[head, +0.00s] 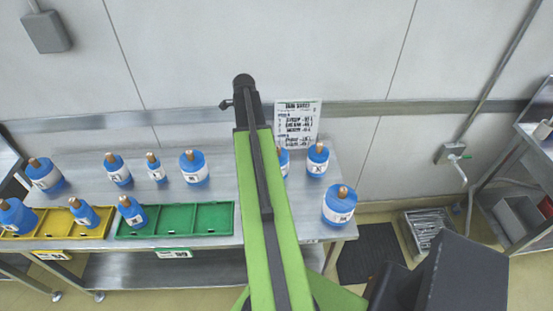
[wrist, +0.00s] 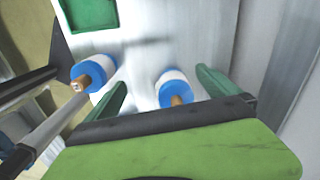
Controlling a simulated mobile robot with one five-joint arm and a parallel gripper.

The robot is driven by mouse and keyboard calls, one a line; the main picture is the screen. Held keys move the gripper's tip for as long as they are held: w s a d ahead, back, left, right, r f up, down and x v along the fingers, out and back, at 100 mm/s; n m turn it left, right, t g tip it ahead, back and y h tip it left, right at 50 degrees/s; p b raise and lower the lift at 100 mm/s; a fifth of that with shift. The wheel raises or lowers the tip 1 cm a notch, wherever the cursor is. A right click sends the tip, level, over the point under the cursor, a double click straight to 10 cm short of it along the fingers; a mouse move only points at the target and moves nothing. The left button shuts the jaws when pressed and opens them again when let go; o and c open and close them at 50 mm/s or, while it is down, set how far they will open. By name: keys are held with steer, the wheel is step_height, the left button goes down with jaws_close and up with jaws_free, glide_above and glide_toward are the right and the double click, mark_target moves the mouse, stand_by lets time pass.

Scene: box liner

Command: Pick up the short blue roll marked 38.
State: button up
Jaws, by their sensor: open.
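Several blue rolls with white labels and brown cores stand on the steel table; the marks are too small to read, so I cannot tell which is 38. In the head view, right of my arm, one roll (head: 317,160) stands near the sign, a larger one (head: 339,205) near the right end, and another (head: 284,162) is partly hidden by my arm. In the wrist view, my gripper (wrist: 162,80) is open, its green fingers apart. One blue roll (wrist: 174,86) shows between the fingers, not gripped. Another (wrist: 97,72) is left of the left finger.
A green tray (head: 205,219) and a yellow tray (head: 62,228) lie along the front of the steel table (head: 250,180). More blue rolls stand at the left, some in the trays. A printed sign (head: 297,121) stands at the back. The wall is close behind.

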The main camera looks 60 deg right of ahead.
mark_target(279, 148)
steer(key=s+d+r+m, duration=0.2)
steer(key=s+d+m, duration=0.4)
steer(key=s+d, duration=0.3)
steer(key=f+b, duration=0.7)
steer(key=f, duration=0.1)
steer(key=w+f+b, duration=0.1)
steer(key=f+b, duration=0.3)
steer(key=f, duration=0.1)
steer(key=shift+d+b, duration=0.15)
steer(key=shift+b, duration=0.2)
steer(key=f+b, duration=0.5)
steer(key=shift+w, duration=0.4)
steer(key=shift+r, duration=0.1)
steer(key=c, duration=1.8)
steer(key=shift+c, duration=0.2)
steer(key=shift+r, duration=0.1)
